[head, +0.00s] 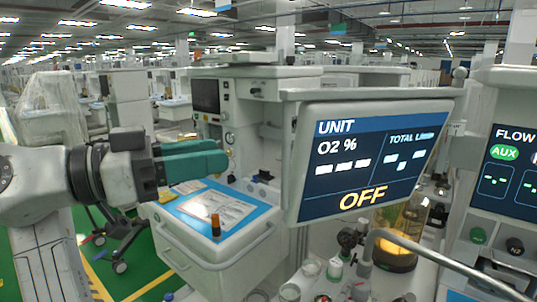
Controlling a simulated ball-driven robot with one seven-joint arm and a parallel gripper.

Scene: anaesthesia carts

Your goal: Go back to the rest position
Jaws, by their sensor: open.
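My gripper (222,158) reaches in from the left with its teal fingers pointing right. It is open, and nothing shows held in it. It is in front of an anaesthesia cart and appears above the cart's work surface in the picture. The blue mat (237,219) on that surface carries papers (215,207) and a small orange-capped vial (215,225). My fingers overlap each other in this view, so the gap between them is hard to see.
A large monitor (372,150) reading OFF stands right of my gripper. Another screen (508,172) is at the far right, with a metal rail (440,262) below. Wheeled cart legs (112,238) stand at lower left. Green floor (150,272) shows in front of the cart.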

